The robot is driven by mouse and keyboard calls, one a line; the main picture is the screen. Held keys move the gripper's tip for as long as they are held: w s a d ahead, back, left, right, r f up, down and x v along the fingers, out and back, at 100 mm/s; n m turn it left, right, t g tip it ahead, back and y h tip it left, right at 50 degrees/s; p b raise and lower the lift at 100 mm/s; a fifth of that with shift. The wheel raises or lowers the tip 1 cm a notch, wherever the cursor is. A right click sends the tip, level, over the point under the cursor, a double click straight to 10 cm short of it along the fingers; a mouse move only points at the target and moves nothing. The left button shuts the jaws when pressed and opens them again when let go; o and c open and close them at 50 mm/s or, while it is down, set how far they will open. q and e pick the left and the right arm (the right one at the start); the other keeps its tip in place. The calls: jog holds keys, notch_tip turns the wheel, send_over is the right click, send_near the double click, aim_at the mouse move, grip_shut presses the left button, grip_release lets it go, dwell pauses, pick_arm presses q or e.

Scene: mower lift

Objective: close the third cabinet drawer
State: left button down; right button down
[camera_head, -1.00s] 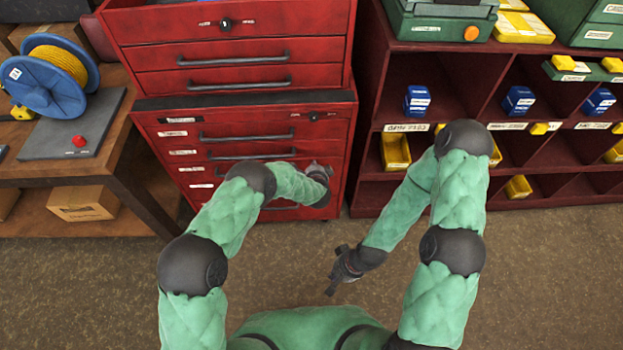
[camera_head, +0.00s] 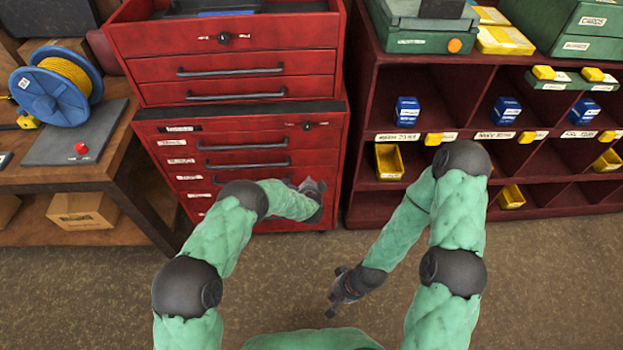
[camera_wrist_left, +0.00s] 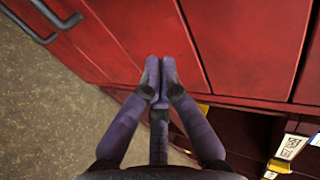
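The red cabinet (camera_head: 240,127) stands ahead, with a stack of labelled drawers in its lower part. The third drawer (camera_head: 203,181) down in that part is largely hidden by my left forearm, and I cannot tell whether it is fully flush. My left gripper (camera_head: 313,186) is at the cabinet's lower right front. In the left wrist view, the left gripper (camera_wrist_left: 160,63) has its fingers together, with nothing between them, pointing at the red front (camera_wrist_left: 235,45); contact is unclear. My right gripper (camera_head: 335,292) hangs over the floor, away from the cabinet; its finger opening is unclear.
A red shelf unit (camera_head: 362,150) with blue and yellow bins stands close on the right. A wooden bench (camera_head: 120,110) with a cable reel (camera_head: 55,85) is on the left, a cardboard box (camera_head: 83,211) below it. Floor (camera_head: 540,280) in front is clear.

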pick_arm(q)
jog(key=p+v, duration=0.3)
jog(key=v, duration=0.7)
jog(key=shift+f, duration=0.15)
jog(key=s+a+f+n+g+h, duration=0.1)
jog(key=s+a+f+n+g, duration=0.2)
jog(key=s+a+n, duration=0.3)
jog(key=s+a+f+n+g+h, duration=0.1)
jog(key=s+a+f+n+g, duration=0.3)
jog(key=s, duration=0.4)
jog(key=s+a+r+n+g, duration=0.1)
jog(key=s+a+n+g, duration=0.1)
jog(key=s+n, duration=0.3)
jog(key=s+a+n+g+h, duration=0.1)
jog(key=s+n, duration=0.4)
jog(key=s, duration=0.8)
jog(key=shift+a+r+n+g+h, duration=0.3)
jog(key=shift+a+r+n+g, duration=0.1)
jog(key=shift+a+g, duration=0.4)
